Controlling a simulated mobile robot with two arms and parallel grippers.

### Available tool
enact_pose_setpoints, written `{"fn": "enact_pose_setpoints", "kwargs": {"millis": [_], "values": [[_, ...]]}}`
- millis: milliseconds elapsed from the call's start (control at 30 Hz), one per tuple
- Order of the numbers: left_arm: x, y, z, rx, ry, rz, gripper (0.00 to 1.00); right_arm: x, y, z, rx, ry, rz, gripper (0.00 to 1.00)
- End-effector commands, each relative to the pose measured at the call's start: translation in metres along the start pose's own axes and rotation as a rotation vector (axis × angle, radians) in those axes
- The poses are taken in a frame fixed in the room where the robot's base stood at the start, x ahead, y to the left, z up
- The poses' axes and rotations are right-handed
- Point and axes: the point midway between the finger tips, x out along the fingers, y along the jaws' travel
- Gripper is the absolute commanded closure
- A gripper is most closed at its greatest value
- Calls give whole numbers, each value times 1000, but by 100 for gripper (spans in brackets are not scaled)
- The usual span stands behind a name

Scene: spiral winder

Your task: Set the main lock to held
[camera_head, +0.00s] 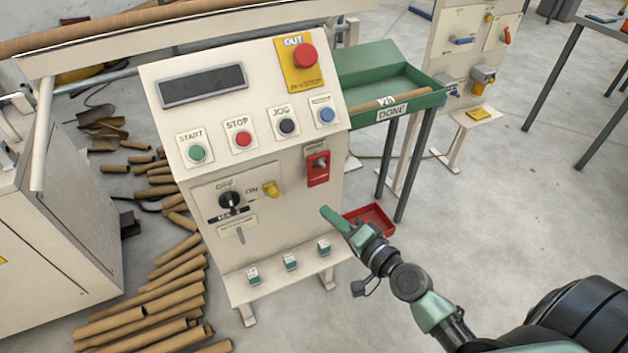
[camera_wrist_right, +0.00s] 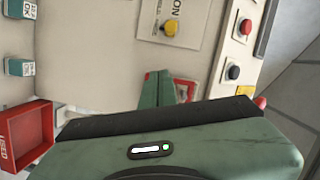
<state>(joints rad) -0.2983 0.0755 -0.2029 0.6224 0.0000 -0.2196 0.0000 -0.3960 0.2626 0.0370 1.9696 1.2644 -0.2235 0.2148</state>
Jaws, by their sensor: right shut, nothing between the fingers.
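A cream control cabinet (camera_head: 265,240) stands in the middle of the head view. A red fitting with a grey knob (camera_head: 318,166) is higher right. I cannot tell for certain which part is the main lock. My right gripper (camera_head: 326,212) is shut and empty, right of and below the switch, apart from it. My left gripper is out of view.
START, STOP and JOG buttons and a red emergency button (camera_head: 305,55) are on the upper panel. A red tray (camera_head: 370,218) lies behind my right gripper. A green DONE tray (camera_head: 390,75) stands right. Cardboard tubes (camera_head: 165,275) litter the floor left. Small blocks (camera_head: 290,262) sit on the lower ledge.

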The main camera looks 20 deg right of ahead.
Motion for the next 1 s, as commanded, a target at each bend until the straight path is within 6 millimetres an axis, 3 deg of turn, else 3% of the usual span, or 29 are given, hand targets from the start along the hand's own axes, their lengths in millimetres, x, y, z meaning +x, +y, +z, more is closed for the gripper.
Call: {"fn": "enact_pose_setpoints", "kwargs": {"millis": [133,567,767,1000], "values": [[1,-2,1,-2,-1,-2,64,-2,-21,-4,31,4,-45,100],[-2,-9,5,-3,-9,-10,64,4,-23,-6,32,6,-47,100],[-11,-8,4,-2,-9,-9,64,35,-26,-7,33,8,-48,100],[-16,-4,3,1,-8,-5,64,87,-27,-6,33,7,-48,100]]}}
